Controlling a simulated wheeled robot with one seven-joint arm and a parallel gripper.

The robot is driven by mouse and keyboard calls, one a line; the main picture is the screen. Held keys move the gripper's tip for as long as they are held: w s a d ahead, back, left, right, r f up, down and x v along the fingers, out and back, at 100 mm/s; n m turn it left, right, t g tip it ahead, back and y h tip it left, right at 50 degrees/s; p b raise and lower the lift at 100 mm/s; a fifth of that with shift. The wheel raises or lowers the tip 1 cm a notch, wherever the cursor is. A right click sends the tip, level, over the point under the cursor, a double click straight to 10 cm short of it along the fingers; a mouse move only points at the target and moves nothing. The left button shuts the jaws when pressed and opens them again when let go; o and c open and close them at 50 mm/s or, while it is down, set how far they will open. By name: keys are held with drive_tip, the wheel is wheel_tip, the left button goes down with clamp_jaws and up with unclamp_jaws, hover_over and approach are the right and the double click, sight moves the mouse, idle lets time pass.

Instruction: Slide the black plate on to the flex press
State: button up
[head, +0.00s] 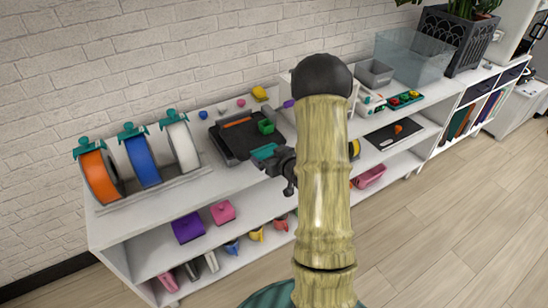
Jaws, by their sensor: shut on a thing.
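A dark flat device, which looks like the flex press (222,148), lies on the shelf top right of the spools. A black plate (246,141) seems to lie on or over it; the border between the two is hard to make out. An orange bar and a green block show at its top. My gripper (264,152), with teal fingertips, is at the near right edge of the plate and appears shut on it. The exact contact is too small to see. My bamboo-like arm hides the shelf top just to the right.
Orange, blue and white spools (142,162) stand at the left. Small coloured pieces lie along the wall behind the press. A grey bin (375,73) and a clear box (412,58) stand at the right. The lower shelves hold boxes and cups. The floor at right is clear.

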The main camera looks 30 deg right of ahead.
sight(262, 148)
drive_tip(key=shift+w+p, duration=0.5)
drive_tip(key=shift+w, duration=2.3)
drive_tip(key=shift+w+a+f+b, duration=0.1)
drive_tip(key=shift+f+b, duration=0.6)
drive_tip(key=o, duration=0.7)
drive_tip(key=shift+f, duration=0.15)
drive_tip(key=shift+f+b, duration=0.3)
drive_tip(key=shift+b, duration=0.1)
drive_tip(key=shift+f, duration=0.2)
drive_tip(key=shift+s, duration=0.2)
